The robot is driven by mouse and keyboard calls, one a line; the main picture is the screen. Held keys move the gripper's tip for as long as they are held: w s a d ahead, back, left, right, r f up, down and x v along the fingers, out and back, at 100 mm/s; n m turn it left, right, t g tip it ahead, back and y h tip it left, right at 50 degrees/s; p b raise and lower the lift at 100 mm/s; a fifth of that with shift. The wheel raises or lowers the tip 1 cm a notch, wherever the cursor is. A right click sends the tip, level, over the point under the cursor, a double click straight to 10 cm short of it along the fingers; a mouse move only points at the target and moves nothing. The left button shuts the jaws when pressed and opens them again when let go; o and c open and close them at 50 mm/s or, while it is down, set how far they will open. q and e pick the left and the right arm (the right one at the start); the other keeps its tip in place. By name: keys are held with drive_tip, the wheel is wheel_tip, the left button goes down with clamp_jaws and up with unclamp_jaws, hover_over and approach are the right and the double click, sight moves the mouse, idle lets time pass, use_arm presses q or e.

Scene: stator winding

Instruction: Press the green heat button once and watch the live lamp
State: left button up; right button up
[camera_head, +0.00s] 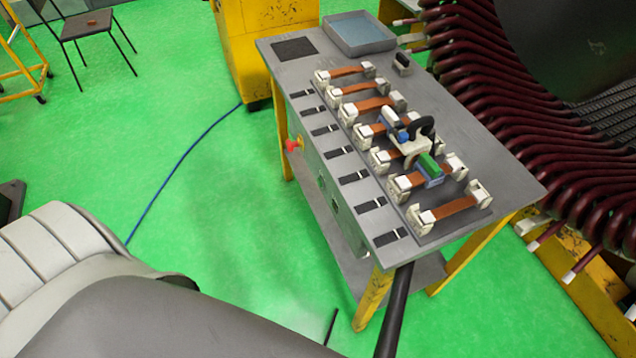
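A grey work table (468,106) on yellow legs carries a row of orange-brown bars held in pale clamps. Its front panel (350,225) has a red knob (292,145) and small, dim round greenish parts (322,183) below it; I cannot tell whether one is the heat button. A tool (408,142) with a white body, a black curved handle and blue and green blocks (431,166) sits over the middle bars. I cannot make out the live lamp. A large pale and grey arm part fills the lower left. Neither gripper is in view.
A blue-lined tray (362,33) stands at the table's far end. A yellow cabinet (262,45) is behind it. Dark red coil ends (540,130) crowd the right side. A black rod or tube (397,310) rises at the table's near corner. Green floor is open at left, crossed by a blue cable (180,162).

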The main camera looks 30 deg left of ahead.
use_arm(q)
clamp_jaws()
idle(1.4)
